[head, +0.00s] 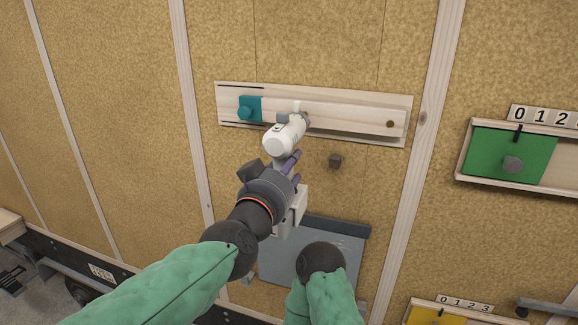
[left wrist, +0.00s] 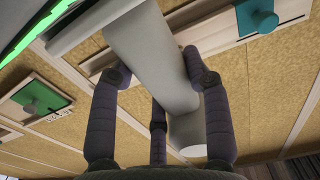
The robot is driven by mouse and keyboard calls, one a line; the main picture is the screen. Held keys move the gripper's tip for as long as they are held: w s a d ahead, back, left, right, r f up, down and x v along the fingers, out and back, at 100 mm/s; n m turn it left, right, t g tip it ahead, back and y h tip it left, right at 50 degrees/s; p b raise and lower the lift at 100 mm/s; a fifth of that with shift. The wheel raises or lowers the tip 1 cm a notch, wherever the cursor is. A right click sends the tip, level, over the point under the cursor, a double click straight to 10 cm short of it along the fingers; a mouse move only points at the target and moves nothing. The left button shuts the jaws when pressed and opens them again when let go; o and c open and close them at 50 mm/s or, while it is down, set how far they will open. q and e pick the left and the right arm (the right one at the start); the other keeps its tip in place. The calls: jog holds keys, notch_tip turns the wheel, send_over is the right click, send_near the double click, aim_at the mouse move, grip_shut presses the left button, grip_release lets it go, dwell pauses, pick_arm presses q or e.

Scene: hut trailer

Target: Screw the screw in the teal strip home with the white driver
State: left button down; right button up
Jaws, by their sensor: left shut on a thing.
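The white driver (head: 278,143) is in my left gripper (head: 283,160), whose dark fingers are shut around it. It also shows between the fingers in the left wrist view (left wrist: 155,55). Its far end is in front of the pale wooden board on the wall, near the middle; I cannot tell whether it touches. A teal piece (head: 255,103) with a round teal knob (head: 244,113) sits at the board's left end, left of the driver. It also shows in the left wrist view (left wrist: 257,17). I cannot make out the screw for certain. My right gripper is not in view.
The wooden board (head: 350,108) has a small brown round part (head: 390,124) at its right end. A green panel (head: 500,155) is at the right, a yellow one (head: 432,315) at lower right. A grey plate (head: 285,262) is below.

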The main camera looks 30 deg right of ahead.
pick_arm(q)
jog(key=shift+s+a+r, duration=0.3)
jog(key=shift+s+a, duration=0.3)
jog(key=shift+a, duration=0.25)
jog(key=w+a+b, duration=0.3)
jog(key=a+b, duration=0.3)
jog(key=a, duration=0.1)
jog(key=shift+a, duration=0.2)
